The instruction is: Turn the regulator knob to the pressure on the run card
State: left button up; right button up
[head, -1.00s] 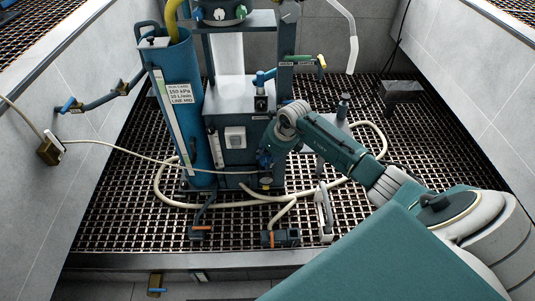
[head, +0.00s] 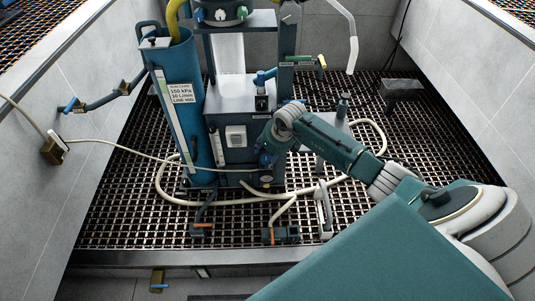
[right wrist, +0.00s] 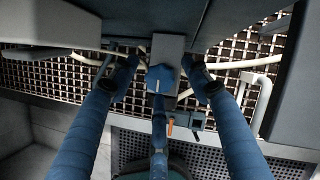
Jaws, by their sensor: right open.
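The run card (head: 180,93), a white label on the blue cylinder, reads 150 kPa, what looks like 10 L/min, and LINE MID. A blue regulator knob (right wrist: 160,79) shows in the right wrist view in front of a grey block. My right gripper (right wrist: 163,84) is open, with one finger on each side of the knob and a visible gap to it on both sides. In the head view my right gripper (head: 266,150) is at the lower front of the grey cabinet, partly hidden by its own wrist. A small round gauge (head: 266,180) sits just below; its reading is too small to tell.
The grey cabinet (head: 228,168) stands beside the blue cylinder (head: 184,60) on a grating floor (head: 120,210). A cream hose (head: 168,200) loops around the base. A small grey stand (head: 402,86) is at the back right.

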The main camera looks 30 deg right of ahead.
jog(key=shift+s+r, duration=0.15)
jog(key=shift+r, duration=0.25)
jog(key=v, duration=1.1)
jog(key=shift+r, duration=0.2)
